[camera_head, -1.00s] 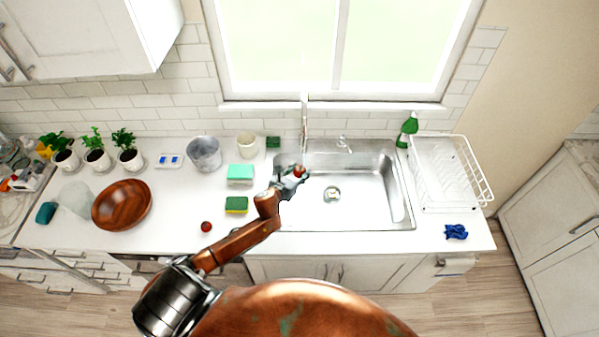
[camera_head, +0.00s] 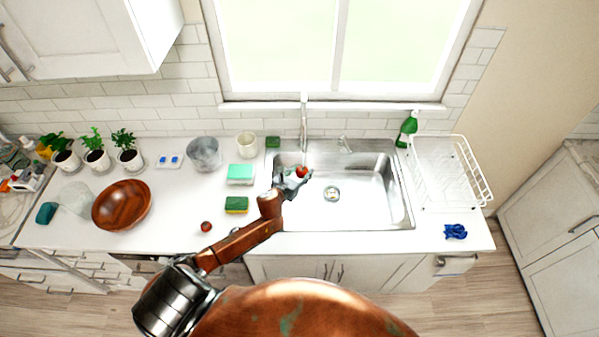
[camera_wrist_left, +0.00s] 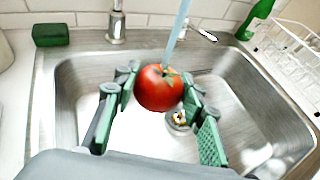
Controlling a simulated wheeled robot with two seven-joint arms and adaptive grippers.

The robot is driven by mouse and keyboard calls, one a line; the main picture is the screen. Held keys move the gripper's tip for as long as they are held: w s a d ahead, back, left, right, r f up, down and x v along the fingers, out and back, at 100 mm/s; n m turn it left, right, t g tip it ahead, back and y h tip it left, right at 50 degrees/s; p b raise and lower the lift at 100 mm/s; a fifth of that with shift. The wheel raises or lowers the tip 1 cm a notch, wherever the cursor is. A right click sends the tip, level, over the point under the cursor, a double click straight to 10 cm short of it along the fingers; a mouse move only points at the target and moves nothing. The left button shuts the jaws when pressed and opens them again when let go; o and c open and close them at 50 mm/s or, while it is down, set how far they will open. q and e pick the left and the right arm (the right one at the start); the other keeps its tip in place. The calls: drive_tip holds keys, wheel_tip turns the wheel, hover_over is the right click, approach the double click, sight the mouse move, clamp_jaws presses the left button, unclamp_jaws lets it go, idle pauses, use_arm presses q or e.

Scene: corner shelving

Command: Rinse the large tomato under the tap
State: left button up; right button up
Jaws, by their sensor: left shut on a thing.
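The large red tomato (camera_head: 302,171) is held by my left gripper (camera_head: 296,178) over the left part of the sink (camera_head: 370,222). In the left wrist view the tomato (camera_wrist_left: 159,88) sits between the green finger pads of the gripper (camera_wrist_left: 160,110), stem side facing up and back. A pale blue stream (camera_wrist_left: 178,32), which looks like running water, comes down from above and meets the tomato's top. The tap (camera_head: 304,122) stands at the back of the sink; its base (camera_wrist_left: 116,27) shows in the wrist view. My right gripper is out of view.
A smaller tomato (camera_head: 206,226) lies on the counter near its front edge. Sponges (camera_head: 236,204), a wooden bowl (camera_head: 122,206) and potted plants stand left of the sink. A white dish rack (camera_head: 480,183), green bottle (camera_head: 408,125) and blue cloth (camera_head: 456,232) are right.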

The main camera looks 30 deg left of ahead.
sight(299, 176)
use_arm(q)
drive_tip(key=shift+a, duration=0.15)
drive_tip(key=shift+s+a, duration=0.2)
drive_tip(key=shift+a, duration=0.15)
drive_tip(key=shift+s+d+p, duration=0.3)
drive_tip(key=shift+s, duration=0.4)
drive_tip(key=shift+s+d+p, duration=0.25)
drive_tip(key=shift+s+d, duration=0.05)
drive_tip(key=shift+s, duration=0.35)
drive_tip(key=shift+s+d+p, duration=0.2)
drive_tip(key=shift+s+d, duration=0.15)
drive_tip(key=shift+s, duration=0.45)
drive_tip(key=shift+s+d+p, duration=0.15)
drive_tip(key=shift+s+d, duration=0.15)
drive_tip(key=shift+s, duration=0.45)
drive_tip(key=shift+s+d+p, duration=0.2)
drive_tip(key=shift+s+d, duration=0.15)
drive_tip(key=shift+s, duration=0.45)
